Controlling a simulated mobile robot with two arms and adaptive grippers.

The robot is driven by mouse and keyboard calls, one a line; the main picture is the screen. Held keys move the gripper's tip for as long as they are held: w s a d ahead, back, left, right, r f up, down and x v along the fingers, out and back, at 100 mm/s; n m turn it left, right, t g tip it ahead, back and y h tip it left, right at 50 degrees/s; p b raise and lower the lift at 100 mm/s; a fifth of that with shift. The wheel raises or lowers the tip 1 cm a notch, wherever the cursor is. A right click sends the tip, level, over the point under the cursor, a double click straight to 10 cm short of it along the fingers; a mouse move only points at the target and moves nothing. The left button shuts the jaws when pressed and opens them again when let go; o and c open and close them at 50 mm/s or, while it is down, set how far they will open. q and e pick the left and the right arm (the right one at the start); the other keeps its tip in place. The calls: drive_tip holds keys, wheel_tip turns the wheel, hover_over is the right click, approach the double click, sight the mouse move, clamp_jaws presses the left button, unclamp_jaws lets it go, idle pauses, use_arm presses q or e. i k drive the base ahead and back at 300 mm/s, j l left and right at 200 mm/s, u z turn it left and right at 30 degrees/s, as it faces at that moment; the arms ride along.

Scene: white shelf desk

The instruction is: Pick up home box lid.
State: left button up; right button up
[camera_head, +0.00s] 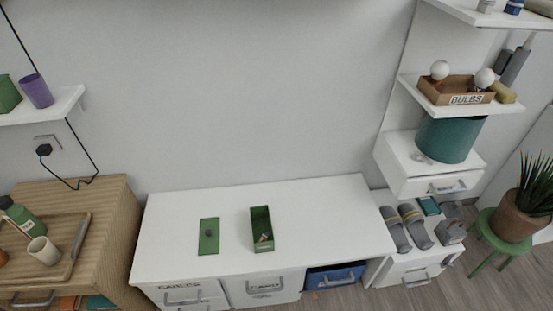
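A flat green lid (209,236) with a small dark knob or mark in its middle lies on the white desk top (330,215). An open green box (261,229) stands to its right, with a gap between them. Something small and pale or brownish lies inside the box at its near end. The lid lies clear, with nothing on it. Neither of my grippers shows in the head view.
A wooden cabinet (112,210) with a tray, a green bottle (22,217) and a cup (44,250) stands at the left. Shelves with a bulb box (459,90) and a teal bin (449,138) are at the right. The desk top around the lid is clear.

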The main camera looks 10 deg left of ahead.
sight(209, 241)
drive_tip(key=u, duration=1)
